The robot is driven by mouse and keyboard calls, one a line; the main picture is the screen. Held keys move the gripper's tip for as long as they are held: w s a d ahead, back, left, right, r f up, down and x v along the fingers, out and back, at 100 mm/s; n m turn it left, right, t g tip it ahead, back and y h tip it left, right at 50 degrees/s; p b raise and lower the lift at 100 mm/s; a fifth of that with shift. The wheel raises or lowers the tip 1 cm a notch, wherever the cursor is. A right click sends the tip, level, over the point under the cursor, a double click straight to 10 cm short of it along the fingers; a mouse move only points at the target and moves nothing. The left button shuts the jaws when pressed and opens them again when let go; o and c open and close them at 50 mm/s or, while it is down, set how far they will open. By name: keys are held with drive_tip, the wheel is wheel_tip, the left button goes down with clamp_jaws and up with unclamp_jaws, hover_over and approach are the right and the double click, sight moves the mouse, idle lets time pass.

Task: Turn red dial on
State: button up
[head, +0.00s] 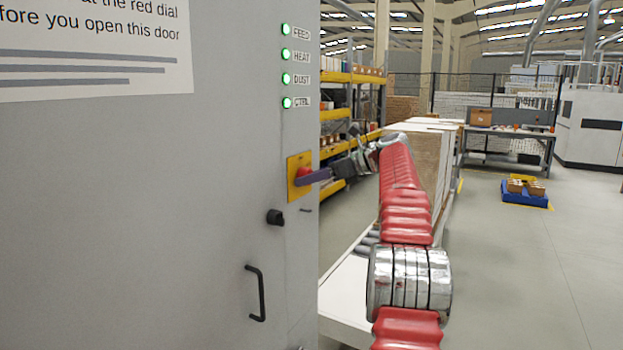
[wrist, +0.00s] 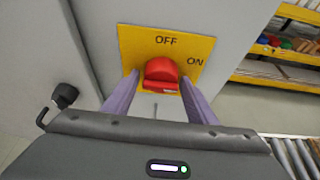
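The red dial (head: 303,177) sits on a yellow plate (head: 293,184) on the grey cabinet door, and it shows in the wrist view as a red knob (wrist: 161,73). The yellow plate (wrist: 195,49) there reads OFF at the top and ON at the right. My gripper (head: 318,176) reaches the plate from the right. In the wrist view its two purple fingers (wrist: 159,82) stand apart, one on each side of the dial. I cannot tell whether they touch it. The dial's pointing direction is unclear.
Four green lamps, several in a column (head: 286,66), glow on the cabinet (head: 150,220). A black knob (head: 275,217) and a black door handle (head: 256,293) are below the plate. A roller conveyor with boards (head: 432,165) stands behind my arm. Open floor lies at the right.

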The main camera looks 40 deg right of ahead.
drive_tip(key=shift+o, duration=0.9)
drive_tip(key=shift+r, duration=0.1)
drive_tip(key=shift+s+r, duration=0.1)
drive_tip(key=v, duration=1.3)
drive_tip(key=shift+s, duration=0.3)
drive_tip(key=shift+d, duration=0.15)
